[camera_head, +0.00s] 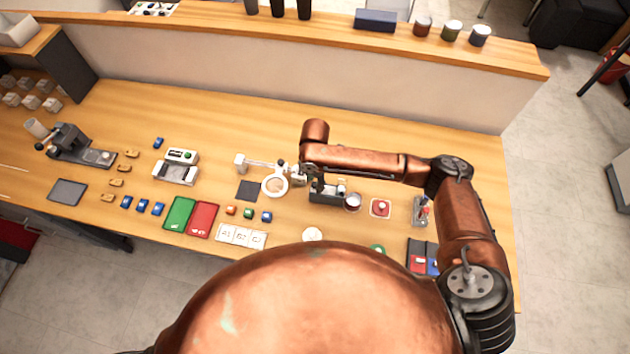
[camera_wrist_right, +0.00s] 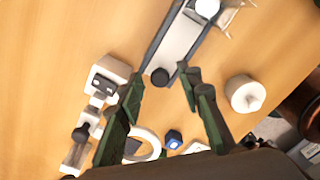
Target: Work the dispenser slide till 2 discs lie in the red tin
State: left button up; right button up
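The dispenser (camera_head: 326,196) is a low dark body with a pale channel, right of the magnifier; its channel (camera_wrist_right: 178,45) also crosses the top of the right wrist view. A dark round knob (camera_wrist_right: 160,77) sits at the channel's near end. A white round piece (camera_wrist_right: 207,8) shows at its far end. A round tin (camera_head: 352,203) with a dark reddish inside stands at the dispenser's right end; I cannot see discs in it. My right gripper (camera_wrist_right: 162,82) is open, its fingertips either side of the knob with gaps. My left gripper is out of view.
A magnifier ring (camera_head: 274,186) stands left of the dispenser, close to my right gripper. My right arm hides the bench behind the dispenser.

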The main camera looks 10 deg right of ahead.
grip_shut()
dwell(0.5)
